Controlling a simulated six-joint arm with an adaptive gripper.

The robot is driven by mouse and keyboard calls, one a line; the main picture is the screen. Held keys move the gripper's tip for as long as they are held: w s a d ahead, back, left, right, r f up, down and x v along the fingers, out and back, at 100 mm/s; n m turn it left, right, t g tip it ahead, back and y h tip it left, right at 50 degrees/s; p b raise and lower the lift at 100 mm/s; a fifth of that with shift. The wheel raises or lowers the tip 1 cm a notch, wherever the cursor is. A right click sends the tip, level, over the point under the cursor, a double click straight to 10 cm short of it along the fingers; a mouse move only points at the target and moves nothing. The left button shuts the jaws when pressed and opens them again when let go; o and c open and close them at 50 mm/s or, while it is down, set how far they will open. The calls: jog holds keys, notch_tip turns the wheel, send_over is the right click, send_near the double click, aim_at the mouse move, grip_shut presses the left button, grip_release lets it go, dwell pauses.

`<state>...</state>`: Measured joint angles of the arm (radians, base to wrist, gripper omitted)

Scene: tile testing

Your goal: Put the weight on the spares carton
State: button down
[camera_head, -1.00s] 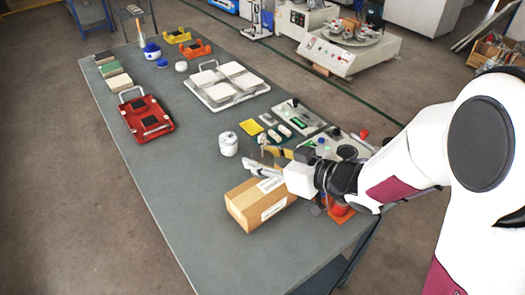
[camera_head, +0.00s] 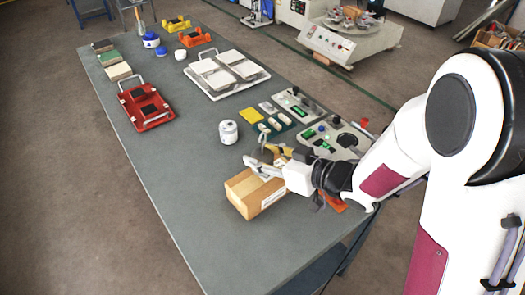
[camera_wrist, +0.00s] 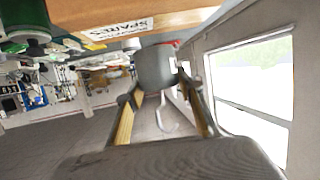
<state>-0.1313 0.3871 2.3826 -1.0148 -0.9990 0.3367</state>
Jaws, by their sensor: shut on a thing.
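The spares carton (camera_head: 240,202) is a brown cardboard box with white labels, near the front right part of the table. In the wrist view its side (camera_wrist: 180,18) with the SPARES label spans the top. My gripper (camera_head: 262,163) is at the carton's far upper edge in the head view. In the wrist view my gripper (camera_wrist: 160,95) is shut on the weight (camera_wrist: 155,68), a grey cylinder; a pale hook shows between the fingers. The weight appears close to the carton; I cannot tell whether they touch. In the head view the fingers partly hide the weight.
A white jar (camera_head: 228,132) stands just behind the carton. Control panels (camera_head: 335,138), a yellow pad (camera_head: 251,115) and a white tray (camera_head: 228,92) lie farther back. A red fixture (camera_head: 145,106) is at left. The table's front left surface (camera_head: 190,190) is clear.

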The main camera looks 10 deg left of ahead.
jog(key=shift+f, duration=1.4)
jog(key=shift+f, duration=0.15)
jog(key=c, duration=1.3)
grip_release()
jog(key=shift+s+d+r, duration=0.25)
jog(key=shift+d, duration=0.2)
jog(key=shift+v, duration=5.45)
